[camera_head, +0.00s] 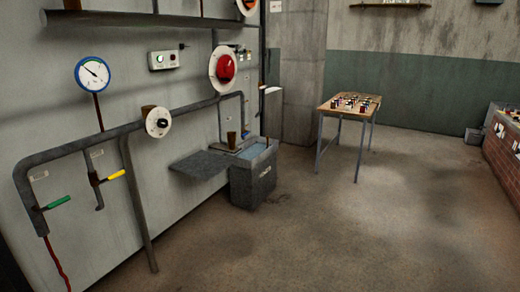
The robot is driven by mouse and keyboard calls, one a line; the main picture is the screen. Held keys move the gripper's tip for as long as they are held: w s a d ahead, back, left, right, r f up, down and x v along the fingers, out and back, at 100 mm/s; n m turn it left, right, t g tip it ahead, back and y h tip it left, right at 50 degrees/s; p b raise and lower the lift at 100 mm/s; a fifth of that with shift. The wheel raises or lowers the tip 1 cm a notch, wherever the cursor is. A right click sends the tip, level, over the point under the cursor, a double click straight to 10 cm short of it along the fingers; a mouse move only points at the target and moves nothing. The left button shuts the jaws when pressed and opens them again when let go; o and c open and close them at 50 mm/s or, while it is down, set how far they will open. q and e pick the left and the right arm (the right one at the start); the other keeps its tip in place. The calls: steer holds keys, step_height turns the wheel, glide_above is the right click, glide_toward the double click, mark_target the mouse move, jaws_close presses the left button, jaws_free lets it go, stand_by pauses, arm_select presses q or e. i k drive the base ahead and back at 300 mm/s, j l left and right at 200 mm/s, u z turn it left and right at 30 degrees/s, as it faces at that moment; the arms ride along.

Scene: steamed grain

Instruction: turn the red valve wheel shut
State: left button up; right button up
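A round red part (226,67) sits on a pale disc on the left wall, above the bend of the grey pipe. I cannot tell for sure whether it is the red valve wheel. A second round piece with red (247,5) is cut off by the top edge. A white round fitting with a dark centre (158,122) is mounted at the grey pipe (185,108). Neither of my grippers shows in the head view.
A gauge (92,74), a green handle (58,202) and a yellow handle (117,174) are on the left wall. A grey bin (253,184) stands below the pipe. A small table (327,108) with several small items stands behind. The middle floor is clear.

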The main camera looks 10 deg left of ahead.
mark_target(225, 68)
steer(key=i+j+u, duration=0.1)
steer(key=i+u, duration=0.35)
steer(key=i, duration=1.7)
